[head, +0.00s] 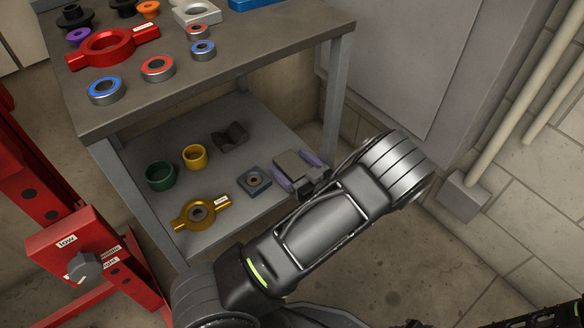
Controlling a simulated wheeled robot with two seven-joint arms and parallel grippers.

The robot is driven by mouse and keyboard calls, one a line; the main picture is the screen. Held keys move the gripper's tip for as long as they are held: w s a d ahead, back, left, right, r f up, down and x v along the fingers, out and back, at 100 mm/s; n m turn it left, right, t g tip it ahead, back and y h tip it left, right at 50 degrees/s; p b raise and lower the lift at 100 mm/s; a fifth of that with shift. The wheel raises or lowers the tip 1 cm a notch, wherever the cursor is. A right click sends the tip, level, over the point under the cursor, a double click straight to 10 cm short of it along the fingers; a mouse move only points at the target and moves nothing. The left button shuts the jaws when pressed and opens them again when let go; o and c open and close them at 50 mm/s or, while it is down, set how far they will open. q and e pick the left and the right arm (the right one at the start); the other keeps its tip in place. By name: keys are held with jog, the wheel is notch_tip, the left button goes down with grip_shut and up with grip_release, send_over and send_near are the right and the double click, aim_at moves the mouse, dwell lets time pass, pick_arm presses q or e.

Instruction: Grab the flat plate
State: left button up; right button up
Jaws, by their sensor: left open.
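A small flat grey-tan plate (290,164) shows at the right side of the lower shelf, right beside my left gripper (298,174). The gripper's purple fingers are apart, one along the plate's lower left and one along its right. I cannot tell whether they touch the plate. My left forearm hides part of the shelf edge below.
On the lower shelf (215,112) are a blue-grey bearing block (254,181), a gold handled ring (199,214), a yellow cup (194,157), a green ring (160,176) and a dark V-block (231,137). A table leg (338,85) stands behind the gripper. A red stand (80,260) is left.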

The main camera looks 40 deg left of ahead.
dwell(0.5)
pick_arm(q)
grip_shut()
dwell(0.8)
jog(key=shift+r, duration=0.15)
